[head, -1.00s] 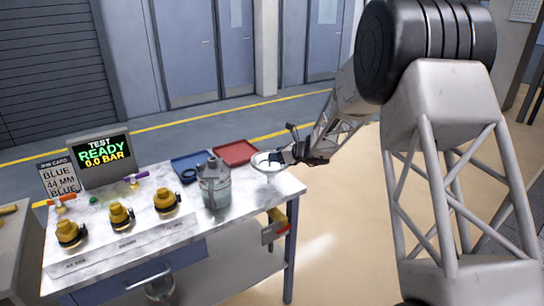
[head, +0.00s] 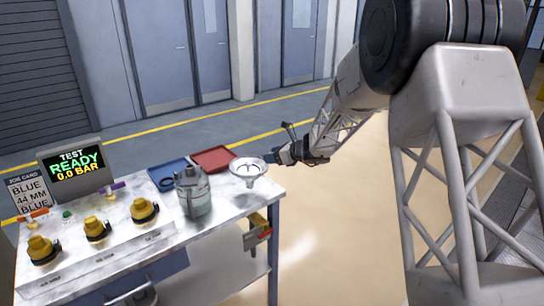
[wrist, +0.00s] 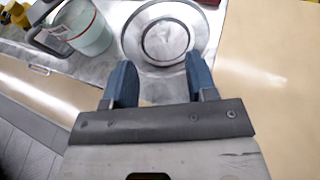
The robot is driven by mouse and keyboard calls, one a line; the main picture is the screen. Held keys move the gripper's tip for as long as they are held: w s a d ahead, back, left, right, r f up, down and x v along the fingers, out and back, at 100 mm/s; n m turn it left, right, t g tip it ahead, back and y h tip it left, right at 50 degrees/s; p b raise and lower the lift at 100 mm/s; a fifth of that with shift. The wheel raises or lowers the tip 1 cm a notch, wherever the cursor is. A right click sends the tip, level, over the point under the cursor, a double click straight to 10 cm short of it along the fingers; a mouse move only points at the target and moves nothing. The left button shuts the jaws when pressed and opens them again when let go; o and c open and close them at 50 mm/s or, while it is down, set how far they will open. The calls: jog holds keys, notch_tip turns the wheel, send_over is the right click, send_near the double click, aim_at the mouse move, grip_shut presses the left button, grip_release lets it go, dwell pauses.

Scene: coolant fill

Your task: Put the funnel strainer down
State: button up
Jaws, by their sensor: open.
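The funnel strainer (head: 248,167) is a pale metal, wide-rimmed funnel. It stands upright at the right end of the bench top. My gripper (head: 272,157) is just to its right, level with the rim. In the wrist view the funnel strainer (wrist: 165,38) lies ahead of my gripper (wrist: 156,75), whose two blue fingers are spread with nothing between them. The fingertips are close to the rim; whether they touch it I cannot tell.
A grey jug (head: 193,190) stands left of the funnel. Behind are a red tray (head: 213,159) and a blue tray (head: 166,170) with a dark ring. Several yellow caps (head: 95,229) line the front left. Open floor lies right of the bench.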

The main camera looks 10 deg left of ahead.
dwell(0.6)
jog(key=s+d+r+n+g+h, duration=0.1)
jog(key=s+d+r+n, duration=0.3)
jog(key=s, duration=0.4)
jog(key=s+d+r+n+g+h, duration=0.1)
jog(key=s+d+r+n+h, duration=0.2)
jog(key=s, duration=0.6)
jog(key=s+d+r+n+g, duration=0.1)
jog(key=s+d+r+n, duration=0.35)
jog(key=s, duration=0.35)
jog(key=s+d+n+h, duration=0.3)
jog(key=s+d, duration=0.2)
jog(key=s, duration=0.6)
jog(key=s+d+n+h, duration=0.2)
jog(key=s+d+n, duration=0.2)
jog(key=s, duration=0.6)
jog(key=s+d+f+n+h, duration=0.1)
jog(key=s+d+n+h, duration=0.2)
jog(key=s+d, duration=0.5)
jog(key=s, duration=0.3)
jog(key=shift+s+d+n+t+h, duration=0.25)
jog(key=shift+s+n+t+h, duration=0.05)
jog(key=shift+n, duration=0.05)
jog(key=shift+o, duration=0.3)
